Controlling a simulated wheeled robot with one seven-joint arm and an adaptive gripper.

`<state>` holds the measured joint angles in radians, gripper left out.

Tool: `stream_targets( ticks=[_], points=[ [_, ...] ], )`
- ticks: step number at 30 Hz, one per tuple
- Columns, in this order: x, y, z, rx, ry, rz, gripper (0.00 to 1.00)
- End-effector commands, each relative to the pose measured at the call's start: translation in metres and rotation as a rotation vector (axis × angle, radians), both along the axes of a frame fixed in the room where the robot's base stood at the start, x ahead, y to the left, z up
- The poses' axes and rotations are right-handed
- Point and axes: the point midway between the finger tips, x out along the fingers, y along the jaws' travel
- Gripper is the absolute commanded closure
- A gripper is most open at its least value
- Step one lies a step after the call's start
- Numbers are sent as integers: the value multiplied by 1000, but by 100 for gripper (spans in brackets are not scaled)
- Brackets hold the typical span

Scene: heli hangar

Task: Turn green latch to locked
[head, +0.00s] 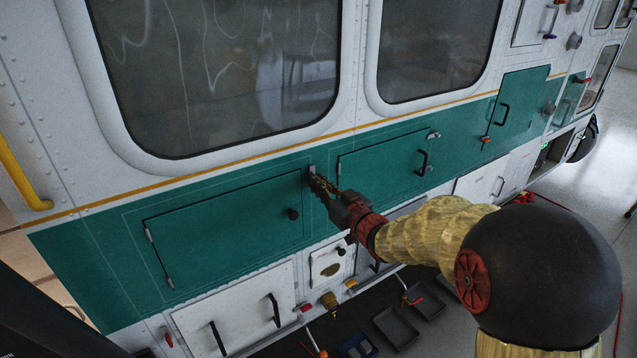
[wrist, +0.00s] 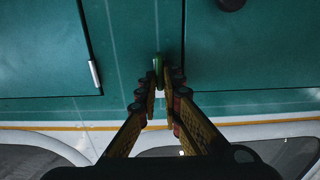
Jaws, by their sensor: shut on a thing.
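The green latch (wrist: 157,64) shows in the wrist view as a small upright green piece between my fingertips, at the edge of a large green door panel (wrist: 250,60). My gripper (wrist: 158,84) is shut on it, one finger on each side. In the head view my gripper (head: 318,183) reaches the upper right corner of the large green door (head: 225,230). A small pale fitting shows just above the fingertips there; the fingers hide most of the latch. Whether it stands at locked cannot be read.
A black knob (head: 292,214) sits on the large door. A second green door (head: 385,165) with a black handle (head: 421,162) lies to the right. White lower panels have black handles (head: 275,310). Dark trays (head: 395,326) lie below. Windows are above.

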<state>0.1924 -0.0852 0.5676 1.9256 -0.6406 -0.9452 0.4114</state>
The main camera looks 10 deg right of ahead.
Motion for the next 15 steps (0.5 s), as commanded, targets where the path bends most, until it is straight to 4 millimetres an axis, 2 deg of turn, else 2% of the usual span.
stream_targets(
  ticks=[15],
  points=[
    [0, 0, -2, -27, -9, 0, 100]
  ],
)
